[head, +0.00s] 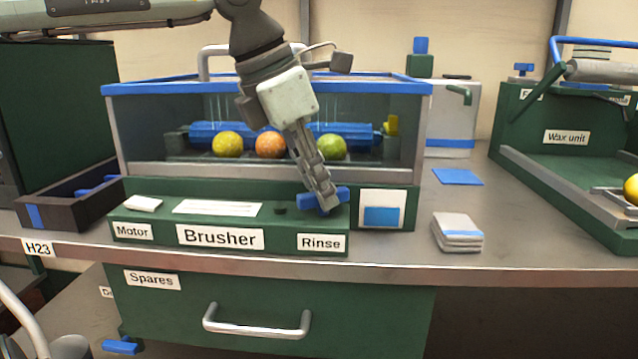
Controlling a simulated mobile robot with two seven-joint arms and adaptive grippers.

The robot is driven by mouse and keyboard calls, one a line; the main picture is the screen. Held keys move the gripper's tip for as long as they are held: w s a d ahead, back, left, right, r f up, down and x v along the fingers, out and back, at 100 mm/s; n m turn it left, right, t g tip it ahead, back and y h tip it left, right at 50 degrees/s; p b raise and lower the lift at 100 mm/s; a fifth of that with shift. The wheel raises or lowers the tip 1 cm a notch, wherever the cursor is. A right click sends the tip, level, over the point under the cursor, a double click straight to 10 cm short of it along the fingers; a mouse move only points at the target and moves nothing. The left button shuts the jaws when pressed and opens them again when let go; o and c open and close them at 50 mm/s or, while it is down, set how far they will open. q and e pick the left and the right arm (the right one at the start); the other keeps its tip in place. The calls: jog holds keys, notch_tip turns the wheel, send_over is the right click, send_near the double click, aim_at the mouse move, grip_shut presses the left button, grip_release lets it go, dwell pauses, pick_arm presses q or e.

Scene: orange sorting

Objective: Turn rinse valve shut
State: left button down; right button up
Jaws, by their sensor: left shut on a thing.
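The rinse valve (340,194) is a blue handle on top of the green brusher panel, above the label "Rinse" (321,242). My left gripper (325,203) comes down from above and is shut on the valve handle, covering its middle. The handle lies roughly left to right in the picture. Behind it, the glass-fronted brusher (140,130) holds a yellow, an orange and a green fruit in front of a blue roller. Thin pale streaks, like water, show above the roller.
A dark tray (60,205) stands left of the brusher. Folded cloths (457,232) and a blue pad (458,177) lie on the bench to the right. The green wax unit (540,190) stands at far right. A drawer marked "Spares" (200,300) is below the bench edge.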

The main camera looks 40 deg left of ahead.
pick_arm(q)
jog(key=c, duration=1.5)
grip_release()
jog(key=shift+c, duration=0.2)
jog(key=shift+r, duration=0.1)
jog(key=v, duration=1.2)
